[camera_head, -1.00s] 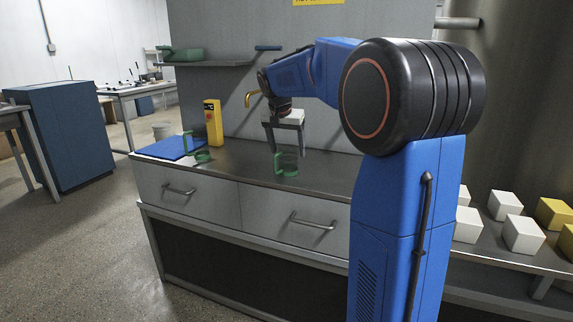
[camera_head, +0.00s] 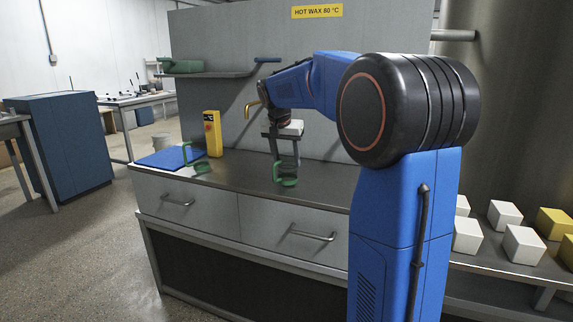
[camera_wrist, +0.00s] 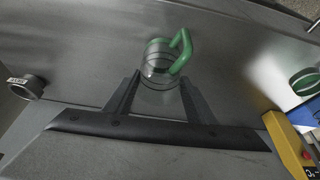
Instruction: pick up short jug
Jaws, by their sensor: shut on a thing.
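The short jug, a clear vessel with dark rings and a green handle, shows in the wrist view (camera_wrist: 160,66). The fingers also show in the wrist view (camera_wrist: 156,84). I cannot tell whether the base touches the counter. A second jug with a green handle and base (camera_head: 201,168) stands further left, apart from my gripper.
A blue mat (camera_head: 165,159) and a yellow box (camera_head: 213,134) with a red button are at the counter's left. White and yellow blocks (camera_head: 523,244) lie at the right.

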